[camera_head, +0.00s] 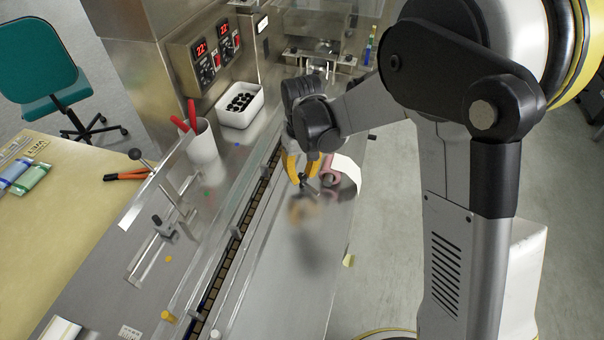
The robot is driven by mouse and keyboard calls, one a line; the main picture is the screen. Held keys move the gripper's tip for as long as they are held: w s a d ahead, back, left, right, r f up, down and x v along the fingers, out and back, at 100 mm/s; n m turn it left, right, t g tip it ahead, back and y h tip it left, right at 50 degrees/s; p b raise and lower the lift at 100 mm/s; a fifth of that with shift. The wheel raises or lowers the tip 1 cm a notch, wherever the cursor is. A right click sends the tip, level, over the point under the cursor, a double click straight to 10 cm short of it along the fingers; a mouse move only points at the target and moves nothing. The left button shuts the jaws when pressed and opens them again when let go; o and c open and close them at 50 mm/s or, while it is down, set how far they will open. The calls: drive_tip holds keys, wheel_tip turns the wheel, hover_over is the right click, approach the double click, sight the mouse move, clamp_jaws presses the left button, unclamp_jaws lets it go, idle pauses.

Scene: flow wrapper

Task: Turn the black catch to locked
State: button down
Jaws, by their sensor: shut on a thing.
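My gripper (302,171) has yellow-orange fingers and reaches down over the steel worktop, right of the conveyor channel. It is shut on a small dark piece (309,185), which looks like the black catch. The fingers cover part of this piece, and it is too small here to tell which way it is turned or whether it is locked. A blurred reflection of the gripper shows in the steel just below it.
A pink roll (329,170) lies close right of the gripper. Left of the channel stand a white cup (203,143) with red-handled tools, a white bin (241,104) of dark pieces and a clear guard (157,185). The steel deck (275,285) in front is clear.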

sight(302, 176)
drive_tip(key=n, duration=0.5)
drive_tip(key=shift+n, duration=0.4)
idle(0.3)
drive_tip(key=c, duration=1.2)
unclamp_jaws()
wheel_tip(302, 176, up, 12)
